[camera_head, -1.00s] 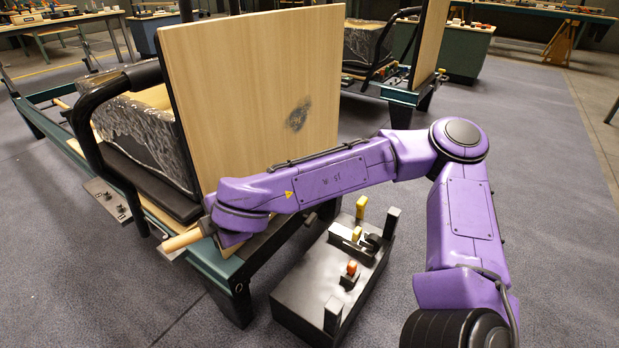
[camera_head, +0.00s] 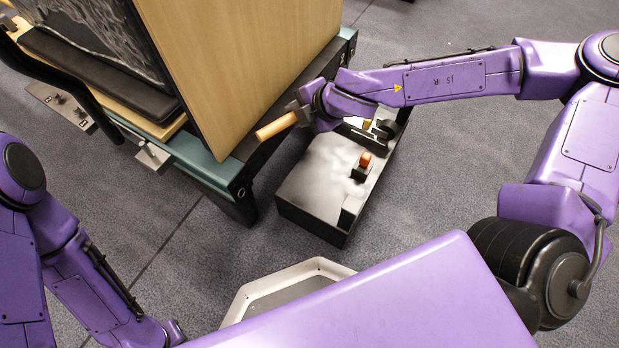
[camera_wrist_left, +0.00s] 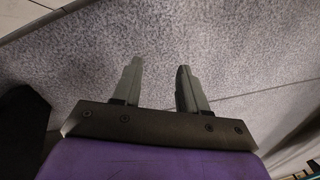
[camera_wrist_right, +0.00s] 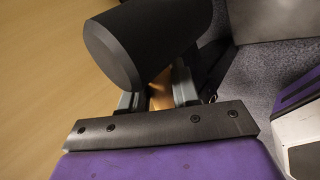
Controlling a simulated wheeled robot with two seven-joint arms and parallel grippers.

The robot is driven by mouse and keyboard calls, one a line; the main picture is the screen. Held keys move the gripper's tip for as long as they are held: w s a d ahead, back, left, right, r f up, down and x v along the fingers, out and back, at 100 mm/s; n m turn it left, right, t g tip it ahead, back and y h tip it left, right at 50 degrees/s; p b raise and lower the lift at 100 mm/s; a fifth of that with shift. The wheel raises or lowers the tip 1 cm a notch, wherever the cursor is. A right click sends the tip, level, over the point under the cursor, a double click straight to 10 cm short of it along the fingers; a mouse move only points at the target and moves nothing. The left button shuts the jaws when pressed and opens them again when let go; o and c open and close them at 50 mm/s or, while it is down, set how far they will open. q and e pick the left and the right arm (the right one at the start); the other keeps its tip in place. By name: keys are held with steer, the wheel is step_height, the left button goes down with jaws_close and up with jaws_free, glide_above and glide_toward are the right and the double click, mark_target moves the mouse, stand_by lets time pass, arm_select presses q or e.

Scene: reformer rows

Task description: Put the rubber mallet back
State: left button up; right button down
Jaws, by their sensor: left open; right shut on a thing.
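My right gripper (camera_head: 303,115) is shut on the wooden handle of the rubber mallet (camera_head: 276,126). In the head view the handle sticks out to the left, above the corner of the reformer frame. In the right wrist view the mallet's black head (camera_wrist_right: 145,45) lies just beyond the right gripper's fingers (camera_wrist_right: 160,90). The black tool tray (camera_head: 325,165) stands on the floor below and to the right of the mallet. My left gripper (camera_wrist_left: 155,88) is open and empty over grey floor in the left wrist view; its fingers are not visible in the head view.
The tray holds an orange-topped tool (camera_head: 364,162) and other items partly hidden by my right arm. A reformer with a green-edged frame (camera_head: 215,172) and an upright wooden board (camera_head: 235,65) stands left of the tray.

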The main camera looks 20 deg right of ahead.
arm_select(q)
steer(key=s+f+m+g+b, duration=0.3)
steer(key=s+f+b, duration=0.1)
steer(key=w+a+f+t+b, duration=0.2)
steer(key=w+f, duration=0.1)
steer(key=w+a+f+t+y+b, duration=0.1)
steer(key=w+a+f+t+b, duration=0.1)
steer(key=w+a, duration=0.1)
steer(key=w+a+f+t+y+b, duration=0.1)
steer(key=w+a+f+b, duration=0.1)
steer(key=w+f+b, duration=0.1)
steer(key=shift+w+a+f+t, duration=0.15)
steer(key=shift+a+f+t, duration=0.15)
steer(key=shift+a+t, duration=0.1)
arm_select(e)
steer(key=s+a+f+n+y, duration=0.1)
steer(key=f, duration=0.6)
steer(key=s+a+f+n+g, duration=0.1)
steer(key=f, duration=0.6)
steer(key=s+a+f+n+y, duration=0.1)
steer(key=s+f+n, duration=0.1)
steer(key=f, duration=0.6)
steer(key=shift+a+g+y, duration=0.1)
steer(key=shift+g+y, duration=0.2)
steer(key=shift+g, duration=0.1)
arm_select(q)
steer(key=shift+w+a+r, duration=0.1)
steer(key=shift+w+r, duration=0.05)
